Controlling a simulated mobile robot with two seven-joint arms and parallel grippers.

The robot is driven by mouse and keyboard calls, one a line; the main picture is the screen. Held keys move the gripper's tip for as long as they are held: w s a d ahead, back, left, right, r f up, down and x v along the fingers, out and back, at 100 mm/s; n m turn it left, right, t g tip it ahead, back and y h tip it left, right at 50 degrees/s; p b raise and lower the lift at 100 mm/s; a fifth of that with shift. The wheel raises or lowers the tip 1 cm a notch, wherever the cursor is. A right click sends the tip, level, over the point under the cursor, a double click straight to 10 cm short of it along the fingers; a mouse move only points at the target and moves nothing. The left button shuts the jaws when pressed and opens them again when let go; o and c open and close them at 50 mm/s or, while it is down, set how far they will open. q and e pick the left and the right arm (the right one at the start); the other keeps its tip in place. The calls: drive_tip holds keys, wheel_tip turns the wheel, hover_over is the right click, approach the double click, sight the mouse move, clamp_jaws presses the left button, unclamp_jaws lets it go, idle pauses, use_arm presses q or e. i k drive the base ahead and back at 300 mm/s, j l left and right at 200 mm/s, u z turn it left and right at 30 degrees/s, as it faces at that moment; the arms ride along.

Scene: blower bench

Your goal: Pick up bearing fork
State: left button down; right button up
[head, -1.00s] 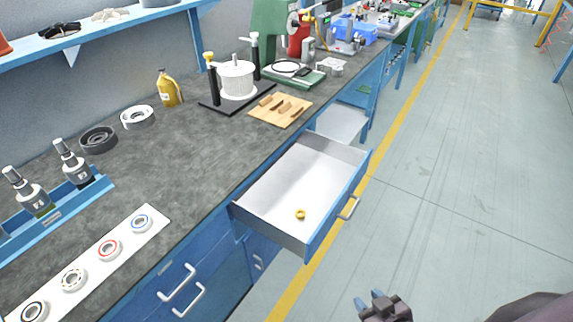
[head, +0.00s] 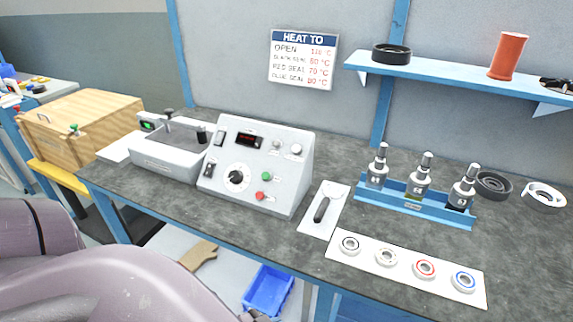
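A fork-like tool with a black handle, which looks like the bearing fork (head: 322,208), lies on a small white mat (head: 334,222) on the grey bench top. It is just right of the control box, and its pale head points away from me. My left arm fills the lower left of the view. A small dark part at the bottom edge, perhaps of my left gripper (head: 258,315), is low in front of the bench, apart from the fork; its fingers cannot be made out. My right gripper is out of view.
The control box (head: 257,165) stands left of the fork, with a grey heater unit (head: 170,152) beyond. A white strip with several bearings (head: 405,268) lies in front right. A blue rack (head: 415,205) holds several grey tools. A blue bin (head: 268,290) is below the bench.

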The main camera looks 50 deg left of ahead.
sight(321, 210)
drive_tip(key=u, duration=1.05)
